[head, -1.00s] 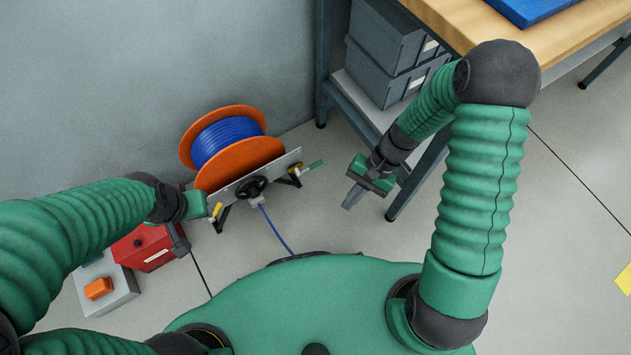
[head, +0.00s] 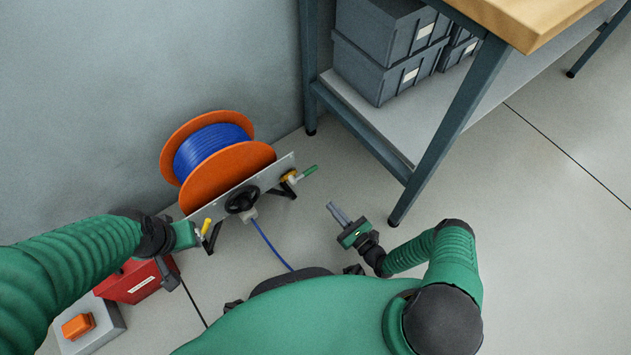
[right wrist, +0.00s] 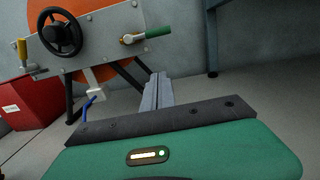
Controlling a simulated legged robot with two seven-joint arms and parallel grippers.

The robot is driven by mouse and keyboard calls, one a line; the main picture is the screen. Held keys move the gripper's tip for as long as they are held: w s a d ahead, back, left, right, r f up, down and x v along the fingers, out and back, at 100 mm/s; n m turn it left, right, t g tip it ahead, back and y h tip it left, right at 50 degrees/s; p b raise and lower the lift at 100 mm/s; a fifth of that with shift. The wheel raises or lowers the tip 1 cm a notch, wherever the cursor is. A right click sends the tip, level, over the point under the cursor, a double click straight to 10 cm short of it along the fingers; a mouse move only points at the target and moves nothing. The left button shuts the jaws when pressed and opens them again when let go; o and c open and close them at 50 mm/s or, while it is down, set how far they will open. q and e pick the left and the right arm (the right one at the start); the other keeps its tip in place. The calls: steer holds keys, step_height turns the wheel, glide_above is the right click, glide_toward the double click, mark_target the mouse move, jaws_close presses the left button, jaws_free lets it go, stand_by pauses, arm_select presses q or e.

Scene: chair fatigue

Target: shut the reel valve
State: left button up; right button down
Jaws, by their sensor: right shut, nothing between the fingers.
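The hose reel has orange flanges and blue hose (head: 211,149). Its grey front panel (head: 272,175) carries a black handwheel (head: 242,199) in the middle, a valve with a green lever (head: 309,170) at the right end and a yellow handle (head: 206,227) at the left. The right wrist view also shows the handwheel (right wrist: 61,34), green lever (right wrist: 157,32) and yellow handle (right wrist: 22,49). My right gripper (head: 332,206) is shut and empty, apart from the green lever, on its front right side. My left gripper (head: 197,233) is beside the yellow handle; its finger gap is too small to make out.
A workbench leg (head: 433,140) stands right of my right gripper, with grey bins (head: 389,50) on the lower shelf. A red box (head: 137,281) and a grey box with an orange top (head: 78,326) sit below my left arm. A blue hose (head: 272,246) runs across the floor.

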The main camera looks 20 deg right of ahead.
steer(key=shift+s+d+f+m+h, duration=0.1)
steer(key=shift+d+f+m+h, duration=0.1)
steer(key=shift+f+m+h, duration=0.1)
steer(key=w+a+r+b, duration=0.2)
steer(key=w, duration=0.3)
steer(key=w+a+r+b, duration=0.1)
steer(key=w+r+b, duration=0.1)
steer(key=w, duration=0.3)
steer(key=shift+a+r+b, duration=0.3)
steer(key=shift+a+b, duration=0.1)
steer(key=shift+b, duration=0.15)
steer(key=shift+w+d, duration=0.1)
steer(key=shift+d, duration=0.05)
